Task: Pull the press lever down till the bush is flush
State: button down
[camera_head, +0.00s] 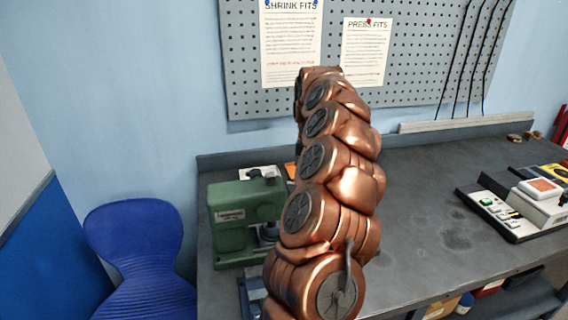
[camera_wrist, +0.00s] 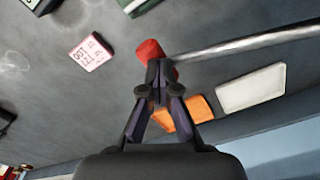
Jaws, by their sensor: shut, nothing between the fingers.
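The green press (camera_head: 245,215) stands at the left end of the bench in the head view, partly behind my copper-coloured arm. In the wrist view its lever shows as a grey rod (camera_wrist: 250,40) coming in from the right and ending in a red knob (camera_wrist: 150,50). My gripper (camera_wrist: 158,70) is shut and empty, its fingertips overlapping the knob in the picture. I cannot tell whether they touch it. My gripper is hidden in the head view. The bush cannot be made out in either view.
The wrist view shows a pink printed card (camera_wrist: 91,51), an orange block (camera_wrist: 182,114) and a pale block (camera_wrist: 250,88) on the bench. A control box (camera_head: 500,212) stands at the bench's right. A blue chair (camera_head: 140,255) is at the left. The bench middle (camera_head: 430,215) is clear.

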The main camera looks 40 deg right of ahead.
jog(key=shift+a+f, duration=0.1)
jog(key=shift+f, duration=0.15)
dwell(0.4)
jog(key=shift+w+a+f+b, duration=0.1)
jog(key=shift+a+f+b, duration=0.05)
jog(key=shift+f+b, duration=0.45)
jog(key=shift+a+f+b, duration=0.1)
jog(key=shift+b, duration=0.2)
jog(key=shift+w+a+f+b, duration=0.25)
jog(key=shift+f+b, duration=0.35)
jog(key=shift+b, duration=0.15)
jog(key=shift+a+f, duration=0.1)
jog(key=shift+f, duration=0.15)
jog(key=shift+w+a+f+b, duration=0.2)
jog(key=shift+a+f+b, duration=0.15)
jog(key=shift+f, duration=0.15)
jog(key=shift+w+a+f+b, duration=0.15)
jog(key=shift+a+f+b, duration=0.15)
jog(key=shift+f, duration=0.15)
